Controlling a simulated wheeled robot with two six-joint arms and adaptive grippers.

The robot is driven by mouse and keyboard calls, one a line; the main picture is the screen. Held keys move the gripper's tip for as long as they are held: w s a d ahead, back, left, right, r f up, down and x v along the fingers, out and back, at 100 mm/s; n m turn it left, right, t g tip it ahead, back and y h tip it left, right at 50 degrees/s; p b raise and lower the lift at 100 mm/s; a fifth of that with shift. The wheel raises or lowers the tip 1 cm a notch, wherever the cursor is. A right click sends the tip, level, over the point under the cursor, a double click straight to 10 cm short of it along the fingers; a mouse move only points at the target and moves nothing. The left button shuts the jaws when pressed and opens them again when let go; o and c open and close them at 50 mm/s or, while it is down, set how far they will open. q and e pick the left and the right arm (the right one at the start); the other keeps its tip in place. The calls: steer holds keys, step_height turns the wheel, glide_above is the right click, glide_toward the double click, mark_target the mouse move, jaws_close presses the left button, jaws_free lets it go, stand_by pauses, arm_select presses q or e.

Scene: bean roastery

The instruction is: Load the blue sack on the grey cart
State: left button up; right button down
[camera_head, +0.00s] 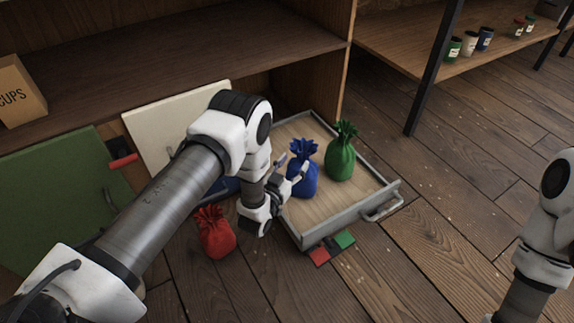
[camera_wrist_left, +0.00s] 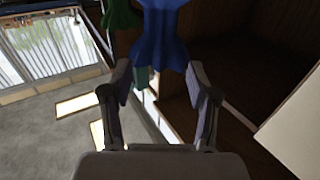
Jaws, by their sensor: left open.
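The blue sack (camera_head: 304,172) stands upright on the wooden bed of the grey cart (camera_head: 388,192), near its left side. A green sack (camera_head: 341,154) stands on the same bed, just right of and behind it. My left gripper (camera_head: 292,169) is open at the left side of the blue sack, with its fingers close to it. In the left wrist view, the blue sack (camera_wrist_left: 160,38) shows between and beyond the spread fingertips (camera_wrist_left: 158,75). Whether a finger touches it, I cannot tell. My right arm shows at the right edge; its gripper is out of view.
A red sack (camera_head: 215,234) sits on the floor left of the cart. Green (camera_head: 60,200) and cream (camera_head: 160,120) panels lie at left. Red and green patches (camera_head: 332,247) lie by the cart's front. A shelf (camera_head: 180,60) stands behind. Floor at right is clear.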

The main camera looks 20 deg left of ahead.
arm_select(q)
steer(key=s+a+f+g, duration=0.1)
steer(key=s+f+g, duration=0.25)
steer(key=s, duration=0.35)
steer(key=s+a+f+n+g+y+p, duration=0.1)
steer(key=s+f+g, duration=0.25)
steer(key=s, duration=0.35)
steer(key=s+a+f+g, duration=0.1)
steer(key=s+f+g, duration=0.25)
steer(key=s, duration=0.45)
steer(key=s+r+g, duration=0.3)
steer(key=s+g, duration=0.5)
steer(key=s, duration=0.9)
step_height(320, 180, up, 40)
steer(key=p, duration=4.1)
steer(key=shift+w+a+r+n+y, duration=0.2)
steer(key=shift+a+n+y, duration=0.1)
steer(key=shift+a+y, duration=0.1)
arm_select(e)
step_height(320, 180, up, 43)
arm_select(q)
steer(key=shift+t, duration=0.25)
